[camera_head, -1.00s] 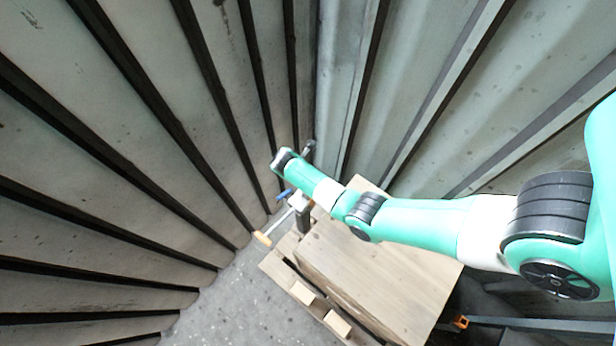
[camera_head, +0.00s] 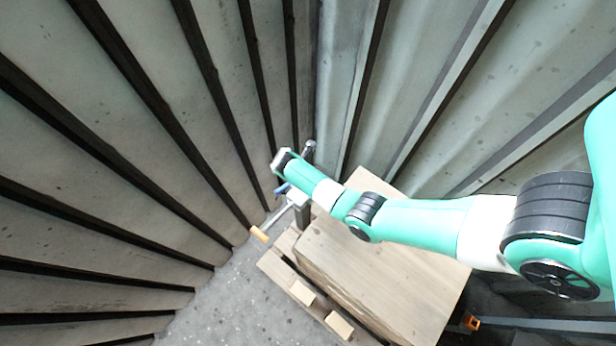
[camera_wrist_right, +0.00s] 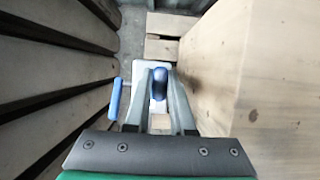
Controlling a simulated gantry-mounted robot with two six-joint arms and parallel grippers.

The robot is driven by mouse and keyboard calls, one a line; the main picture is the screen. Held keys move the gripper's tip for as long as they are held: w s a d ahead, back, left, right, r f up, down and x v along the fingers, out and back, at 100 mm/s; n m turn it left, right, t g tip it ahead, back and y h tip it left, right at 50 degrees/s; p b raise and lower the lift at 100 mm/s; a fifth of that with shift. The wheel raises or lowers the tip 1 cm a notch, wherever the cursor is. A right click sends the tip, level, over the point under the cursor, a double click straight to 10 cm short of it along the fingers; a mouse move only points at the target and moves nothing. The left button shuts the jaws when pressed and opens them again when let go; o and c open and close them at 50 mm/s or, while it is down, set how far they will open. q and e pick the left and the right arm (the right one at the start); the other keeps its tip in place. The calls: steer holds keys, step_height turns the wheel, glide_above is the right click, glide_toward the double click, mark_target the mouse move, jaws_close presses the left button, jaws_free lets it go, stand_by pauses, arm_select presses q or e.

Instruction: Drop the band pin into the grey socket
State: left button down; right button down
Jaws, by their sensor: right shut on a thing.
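My right gripper (camera_wrist_right: 160,82) is shut on a rounded dark-blue piece, probably the band pin (camera_wrist_right: 159,84), in the right wrist view. The piece is seen end-on, so its lower part is hidden. A pale grey plate (camera_wrist_right: 142,72) lies beyond the fingers. I cannot tell which part is the grey socket. A small blue part (camera_head: 282,189) shows below the wrist. My left gripper is not in view.
A large wooden box (camera_head: 385,265) stands on a pallet (camera_head: 302,292), close on the right in the wrist view. A separate blue handle (camera_wrist_right: 116,98) is left of the fingers. An orange-ended rod (camera_head: 259,235) sticks out left. Ribbed walls (camera_head: 110,110) enclose the corner.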

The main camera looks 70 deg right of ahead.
steer(key=shift+f, duration=0.2)
stand_by(0.5)
steer(key=c, duration=0.7)
jaws_free()
steer(key=p+v, duration=0.6)
steer(key=v, duration=0.5)
steer(key=shift+a+r, duration=0.15)
steer(key=shift+r, duration=0.15)
